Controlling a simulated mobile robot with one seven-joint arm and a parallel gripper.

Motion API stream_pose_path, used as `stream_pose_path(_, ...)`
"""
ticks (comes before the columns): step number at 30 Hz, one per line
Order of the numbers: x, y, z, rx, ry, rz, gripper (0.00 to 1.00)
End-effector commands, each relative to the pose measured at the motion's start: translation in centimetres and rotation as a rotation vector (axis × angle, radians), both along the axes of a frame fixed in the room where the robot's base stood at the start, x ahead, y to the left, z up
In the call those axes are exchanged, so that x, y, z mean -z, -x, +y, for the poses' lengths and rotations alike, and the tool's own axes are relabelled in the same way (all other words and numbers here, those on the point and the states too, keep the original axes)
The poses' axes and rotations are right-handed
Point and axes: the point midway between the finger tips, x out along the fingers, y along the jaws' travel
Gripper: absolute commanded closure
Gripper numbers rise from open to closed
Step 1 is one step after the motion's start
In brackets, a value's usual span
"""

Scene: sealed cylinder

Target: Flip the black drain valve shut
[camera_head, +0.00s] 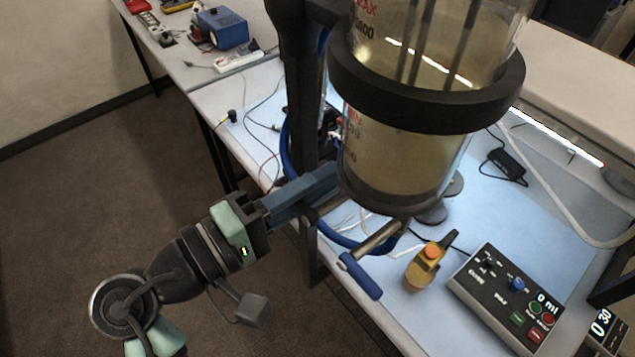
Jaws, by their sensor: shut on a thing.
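The tall clear cylinder (390,165) holds cloudy yellowish liquid and has a thick black collar (425,105). My gripper (325,182) reaches in from the left, its blue-grey fingers against the lower left side of the cylinder's base. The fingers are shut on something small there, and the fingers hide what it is. A dark piece (308,217) shows just below the fingers. I cannot tell whether it is part of the black drain valve. A metal outlet pipe (382,237) with a blue handle (360,276) sticks out below the base, apart from my gripper.
A black post (300,80) with blue tubing stands behind my fingers. Another bench (190,60) holds tools at the back left. Floor is clear at left.

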Motion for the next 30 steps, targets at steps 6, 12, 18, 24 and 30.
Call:
stream_pose_path(6,-0.1,0.0,0.0,-0.001,0.0,-0.001,0.51)
stream_pose_path(12,-0.1,0.0,0.0,-0.001,0.001,-0.001,0.51)
stream_pose_path(18,0.1,0.5,0.8,-0.003,0.001,-0.002,0.51)
stream_pose_path(24,0.4,2.6,3.9,-0.007,-0.001,-0.004,0.51)
stream_pose_path(30,0.3,5.3,7.5,-0.007,-0.001,-0.003,0.51)
